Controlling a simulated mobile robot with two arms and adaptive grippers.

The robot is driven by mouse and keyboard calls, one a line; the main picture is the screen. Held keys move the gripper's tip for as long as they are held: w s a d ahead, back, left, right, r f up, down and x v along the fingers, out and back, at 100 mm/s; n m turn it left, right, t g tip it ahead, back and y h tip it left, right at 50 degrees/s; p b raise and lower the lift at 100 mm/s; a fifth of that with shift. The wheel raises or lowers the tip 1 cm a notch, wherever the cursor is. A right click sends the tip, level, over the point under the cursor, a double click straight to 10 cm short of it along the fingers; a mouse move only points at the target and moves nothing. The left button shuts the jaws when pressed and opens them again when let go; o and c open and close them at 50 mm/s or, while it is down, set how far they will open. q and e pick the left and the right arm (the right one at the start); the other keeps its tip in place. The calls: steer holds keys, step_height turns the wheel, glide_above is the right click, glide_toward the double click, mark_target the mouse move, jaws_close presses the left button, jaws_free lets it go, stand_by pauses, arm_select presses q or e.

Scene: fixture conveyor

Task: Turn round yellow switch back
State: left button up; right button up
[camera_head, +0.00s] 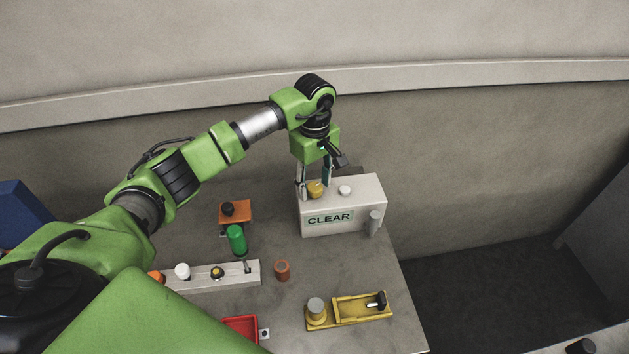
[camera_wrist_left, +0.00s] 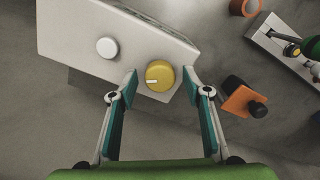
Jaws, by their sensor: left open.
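The round yellow switch (camera_head: 315,188) sits on top of the white box (camera_head: 357,213) marked CLEAR. In the left wrist view the yellow switch (camera_wrist_left: 160,76) carries a white mark pointing to the left. My left gripper (camera_head: 314,182) points down over the box. In the left wrist view its open fingers (camera_wrist_left: 161,88) stand on either side of the yellow switch, with gaps between. I cannot tell whether the fingertips reach down to the switch's height. My right gripper is not in view.
A white button (camera_head: 344,190) is beside the switch on the box. An orange block (camera_head: 236,211), a green cylinder (camera_head: 237,240) and a yellow fixture (camera_head: 362,308) are nearby on the grey table (camera_head: 330,262).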

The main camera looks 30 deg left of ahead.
arm_select(q)
steer(key=c, duration=1.1)
steer(key=shift+f+n+b, duration=0.15)
steer(key=shift+n+b, duration=1.2)
steer(key=shift+n, duration=0.15)
steer(key=n+b, duration=0.1)
steer(key=n, duration=0.1)
steer(key=shift+n+b, duration=0.3)
steer(key=shift+n, duration=0.1)
steer(key=n+b, duration=0.2)
steer(key=n, duration=0.2)
steer(key=shift+r+n+b, duration=0.2)
steer(key=shift+n+b, duration=0.1)
steer(key=shift+n, duration=0.8)
